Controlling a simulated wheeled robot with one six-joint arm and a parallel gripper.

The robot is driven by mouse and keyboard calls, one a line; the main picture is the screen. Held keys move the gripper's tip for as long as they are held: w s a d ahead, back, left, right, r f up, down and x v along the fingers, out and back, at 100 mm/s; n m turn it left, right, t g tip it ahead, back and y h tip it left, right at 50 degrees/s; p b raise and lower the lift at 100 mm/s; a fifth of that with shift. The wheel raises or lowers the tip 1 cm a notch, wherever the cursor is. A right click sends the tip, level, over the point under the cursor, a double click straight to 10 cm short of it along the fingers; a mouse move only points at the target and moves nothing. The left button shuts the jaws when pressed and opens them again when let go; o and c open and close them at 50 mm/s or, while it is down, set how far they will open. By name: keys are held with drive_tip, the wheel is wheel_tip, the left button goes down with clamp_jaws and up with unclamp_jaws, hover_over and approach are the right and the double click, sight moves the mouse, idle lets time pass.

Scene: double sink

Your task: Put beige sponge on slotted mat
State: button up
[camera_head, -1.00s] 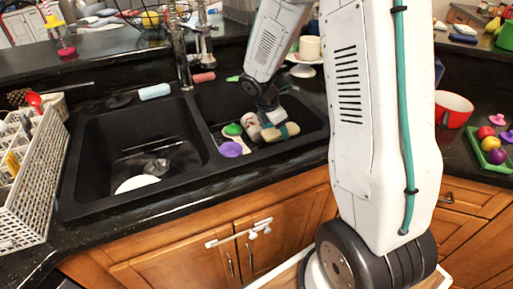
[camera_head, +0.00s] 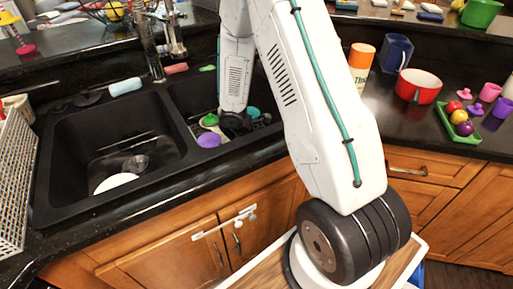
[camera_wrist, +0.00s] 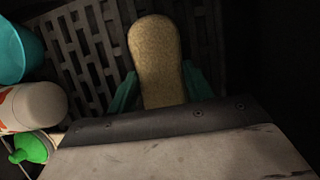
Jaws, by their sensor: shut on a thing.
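The beige sponge (camera_wrist: 155,55) is between the teal fingers of my gripper (camera_wrist: 160,88) in the wrist view. My gripper is shut on it, and its rounded far end sticks out past the fingers. The grey slotted mat (camera_wrist: 75,48) lies behind and below the sponge, on both sides of it. I cannot tell whether the sponge touches the mat. In the head view my arm hides the sponge and most of the gripper, which is down in the right basin.
A teal item (camera_wrist: 14,52), a white and orange container (camera_wrist: 35,106) and a green item (camera_wrist: 32,147) are left of the gripper in the wrist view. A purple item (camera_head: 208,140) lies in the right basin. The left basin (camera_head: 95,150) holds a white dish (camera_head: 116,183).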

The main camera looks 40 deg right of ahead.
drive_tip(key=shift+f, duration=0.2)
drive_tip(key=shift+f, duration=0.1)
drive_tip(key=o, duration=0.9)
drive_tip(key=shift+o, duration=0.2)
drive_tip(key=shift+r, duration=0.4)
drive_tip(key=v, duration=1.1)
drive_tip(key=shift+a+r, duration=0.15)
drive_tip(key=shift+r, duration=0.15)
